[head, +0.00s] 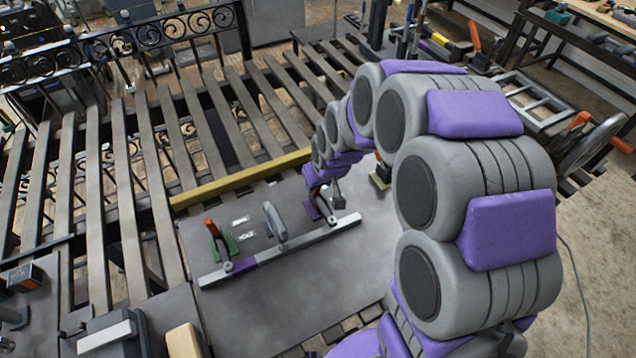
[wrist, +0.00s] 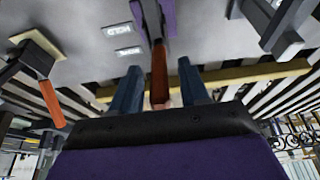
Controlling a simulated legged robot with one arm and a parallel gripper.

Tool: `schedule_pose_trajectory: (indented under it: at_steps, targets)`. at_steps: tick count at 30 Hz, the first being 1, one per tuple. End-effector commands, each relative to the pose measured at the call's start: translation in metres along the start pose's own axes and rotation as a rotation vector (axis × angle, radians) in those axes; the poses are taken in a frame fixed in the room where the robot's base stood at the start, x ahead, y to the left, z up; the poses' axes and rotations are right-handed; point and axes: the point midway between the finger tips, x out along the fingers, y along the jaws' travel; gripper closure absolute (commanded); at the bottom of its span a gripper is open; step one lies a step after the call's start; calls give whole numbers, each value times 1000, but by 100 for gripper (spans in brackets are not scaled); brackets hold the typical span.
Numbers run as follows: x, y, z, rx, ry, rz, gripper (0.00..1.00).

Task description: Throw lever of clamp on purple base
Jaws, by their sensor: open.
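In the wrist view, the clamp on the purple base (wrist: 170,14) is at the top centre, partly cut off. Its lever has an orange-red handle (wrist: 158,72) pointing toward my gripper. My gripper (wrist: 160,88) is open, with one dark finger on each side of the handle. I cannot tell whether either finger touches it. In the head view, my gripper (head: 326,196) is low over the grey plate (head: 290,285), at the right part of the long bar (head: 300,240). My arm and gripper hide most of the purple-base clamp there.
A second clamp with an orange handle (head: 211,228) on a green base (head: 227,244) stands left on the plate. A grey upright part (head: 274,222) stands between the clamps. A yellow bar (head: 240,178) runs behind. An orange-handled tool (wrist: 47,90) shows left in the wrist view.

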Motion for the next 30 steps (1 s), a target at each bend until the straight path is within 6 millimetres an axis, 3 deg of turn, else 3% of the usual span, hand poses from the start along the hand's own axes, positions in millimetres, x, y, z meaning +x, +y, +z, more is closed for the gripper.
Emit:
schedule_pose_trajectory:
  at_steps: [18,24,30]
  targets:
    - [-128,0,-2,0,0,0,55]
    - [-151,0,-2,0,0,0,55]
    - [-156,0,-1,0,-4,0,55]
